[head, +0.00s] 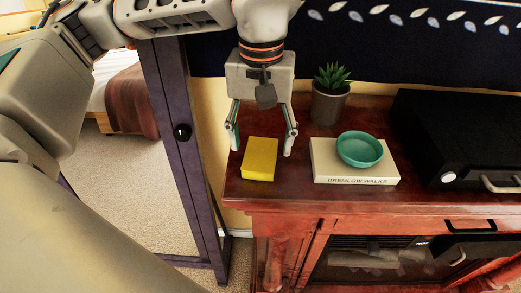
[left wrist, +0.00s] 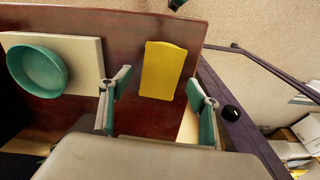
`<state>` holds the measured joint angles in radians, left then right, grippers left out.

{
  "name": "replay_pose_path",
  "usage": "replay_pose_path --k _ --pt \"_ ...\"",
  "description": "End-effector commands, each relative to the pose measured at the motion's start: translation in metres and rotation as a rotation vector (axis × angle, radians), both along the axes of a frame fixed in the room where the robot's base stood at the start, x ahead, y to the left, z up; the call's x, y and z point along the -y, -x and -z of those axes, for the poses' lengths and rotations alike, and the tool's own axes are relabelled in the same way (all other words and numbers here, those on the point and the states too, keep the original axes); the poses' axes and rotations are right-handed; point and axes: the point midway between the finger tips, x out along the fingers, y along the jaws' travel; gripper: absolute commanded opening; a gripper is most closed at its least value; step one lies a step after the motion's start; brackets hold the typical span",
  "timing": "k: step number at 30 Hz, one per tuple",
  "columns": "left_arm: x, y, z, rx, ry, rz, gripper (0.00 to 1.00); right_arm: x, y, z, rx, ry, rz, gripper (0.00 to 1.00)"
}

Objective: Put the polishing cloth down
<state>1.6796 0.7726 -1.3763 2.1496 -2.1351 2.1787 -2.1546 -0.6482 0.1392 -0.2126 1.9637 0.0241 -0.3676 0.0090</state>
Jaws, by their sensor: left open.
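The yellow polishing cloth (head: 260,158) lies flat on the left end of the red-brown wooden cabinet top (head: 290,192). It also shows in the left wrist view (left wrist: 161,70), in front of and between the fingers. My left gripper (head: 261,145) is open above and just behind the cloth, its fingers apart on either side, with nothing between them that I can see gripped. In the left wrist view both fingertips (left wrist: 160,83) stand clear of the cloth. My right gripper is in neither view.
A cream book (head: 326,166) with a teal bowl (head: 360,147) on it lies right of the cloth. A potted plant (head: 329,100) stands behind it, and a black appliance (head: 450,130) at the right. A dark purple frame (head: 178,150) stands left of the cabinet.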

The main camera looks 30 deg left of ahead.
Motion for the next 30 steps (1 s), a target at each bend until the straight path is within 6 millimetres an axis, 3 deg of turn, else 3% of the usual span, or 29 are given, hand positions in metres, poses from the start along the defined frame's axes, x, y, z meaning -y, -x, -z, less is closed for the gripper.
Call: replay_pose_path --k 6,10,30 --pt "0.0 -0.004 -0.031 0.003 0.0 -0.001 0.62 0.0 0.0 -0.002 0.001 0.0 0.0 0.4" --pt "0.0 -0.003 -0.039 0.001 0.0 0.0 0.62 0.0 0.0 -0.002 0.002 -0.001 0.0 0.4" --pt "0.0 -0.003 -0.041 0.0 0.0 0.0 0.62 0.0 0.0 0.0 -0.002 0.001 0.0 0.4"
